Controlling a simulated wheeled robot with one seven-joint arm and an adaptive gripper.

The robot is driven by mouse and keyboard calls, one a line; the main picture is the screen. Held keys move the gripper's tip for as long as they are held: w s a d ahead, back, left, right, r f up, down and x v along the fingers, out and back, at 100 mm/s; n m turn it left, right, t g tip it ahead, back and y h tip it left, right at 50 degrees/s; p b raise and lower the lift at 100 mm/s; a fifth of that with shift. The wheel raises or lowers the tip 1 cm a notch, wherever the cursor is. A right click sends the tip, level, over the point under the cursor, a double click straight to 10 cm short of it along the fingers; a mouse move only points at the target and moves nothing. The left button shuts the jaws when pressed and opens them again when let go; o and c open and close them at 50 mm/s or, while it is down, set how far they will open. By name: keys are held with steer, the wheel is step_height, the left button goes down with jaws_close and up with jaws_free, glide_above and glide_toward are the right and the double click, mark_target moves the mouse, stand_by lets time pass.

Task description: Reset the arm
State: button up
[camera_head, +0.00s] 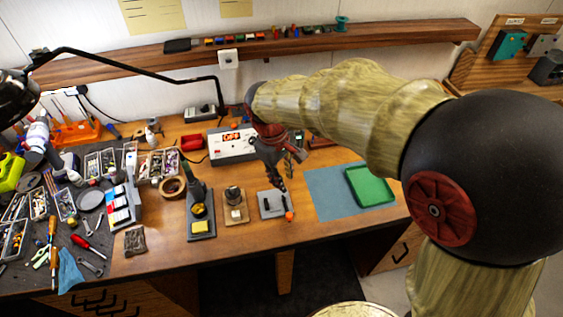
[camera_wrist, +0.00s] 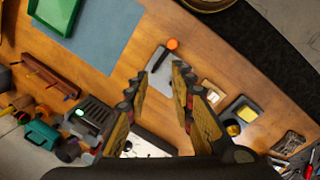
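My arm reaches in from the right of the head view, with wood-grain links and a dark round joint. My gripper (camera_head: 277,177) hangs over the workbench (camera_head: 330,156), in front of the white box with a red display (camera_head: 230,145). In the wrist view my gripper (camera_wrist: 160,76) has its two fingers apart, with nothing held between them. Past the fingertips lies a small grey plate (camera_wrist: 160,70) with an orange-tipped dark item (camera_wrist: 171,45). The gripper is above the bench and looks clear of it.
A green tray (camera_head: 370,186) lies on a blue mat (camera_head: 325,192) at right. A soldering stand (camera_head: 200,215), a tape roll (camera_head: 173,188) and scattered tools crowd the left. A wooden shelf (camera_head: 380,37) runs along the wall. A black lamp arm (camera_head: 140,63) spans the upper left.

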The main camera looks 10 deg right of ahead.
steer(key=s+d+r+m+t, duration=0.1)
steer(key=s+d+r+m, duration=0.1)
steer(key=s, duration=0.4)
steer(key=s+d+r+m+t+y+b, duration=0.1)
steer(key=s+d+r+m+t, duration=0.1)
steer(key=s+d, duration=0.4)
steer(key=s+d+r+m+t+b, duration=0.1)
steer(key=s+d+r+m+t, duration=0.1)
steer(key=s+d+r+m, duration=0.2)
steer(key=s+r, duration=0.1)
steer(key=s, duration=0.1)
steer(key=shift+s+d+r+y, duration=0.25)
steer(key=shift+s+r+y, duration=0.1)
steer(key=shift+y, duration=0.05)
steer(key=shift+c, duration=0.6)
stand_by(0.7)
